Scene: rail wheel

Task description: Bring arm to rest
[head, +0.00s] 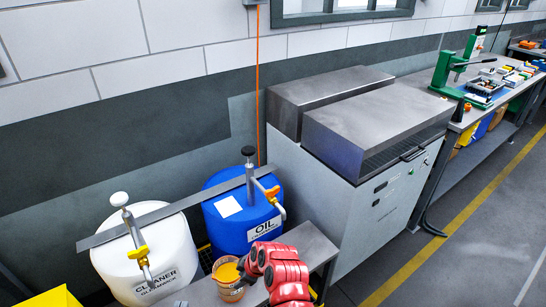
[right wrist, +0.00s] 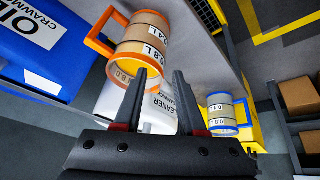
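My right gripper (right wrist: 160,75) shows in the right wrist view with its two dark fingers apart and nothing between them. A jug with an orange rim and handle (right wrist: 143,42) is just beyond the fingertips, apart from them as far as I can tell. In the head view this orange jug (head: 227,282) stands on the grey bench (head: 205,292). A red arm of mine (head: 278,270) is folded just right of the jug; its gripper cannot be made out there. My left gripper is not in view.
The white cleaner barrel (head: 146,250) and blue oil barrel (head: 243,215) with taps stand behind the bench. A blue-rimmed jug (right wrist: 225,115) shows in the right wrist view. A grey machine (head: 365,180) stands right of the bench. The floor (head: 475,230) at far right is clear.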

